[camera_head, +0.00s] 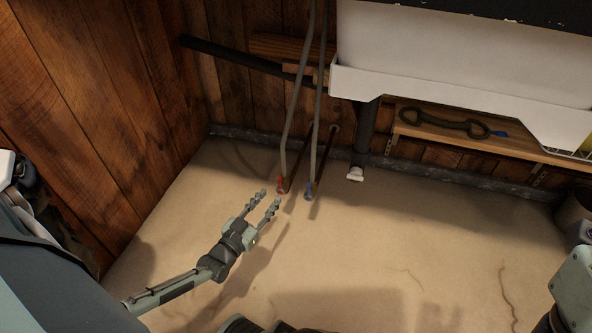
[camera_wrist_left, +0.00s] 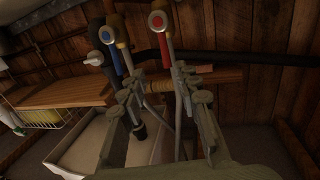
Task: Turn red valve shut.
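The red valve (camera_head: 281,184) is a small red handle at the lower end of a grey hose, low above the floor in the head view. In the left wrist view the red valve (camera_wrist_left: 167,24) shows at the top, with a round pale end. My left gripper (camera_head: 269,198) is open and empty, its two fingers apart and pointing toward the red valve. In the head view the fingertips look just short of it, with no clear contact. In the left wrist view the open fingers (camera_wrist_left: 153,78) appear below the valve. My right gripper is not in view.
A blue valve (camera_head: 308,190) on a second hose stands close to the right of the red one. A white sink (camera_head: 440,95) with a dark drain pipe (camera_head: 364,135) and a wooden shelf (camera_head: 480,139) are to the right. The floor (camera_head: 380,250) in front is clear.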

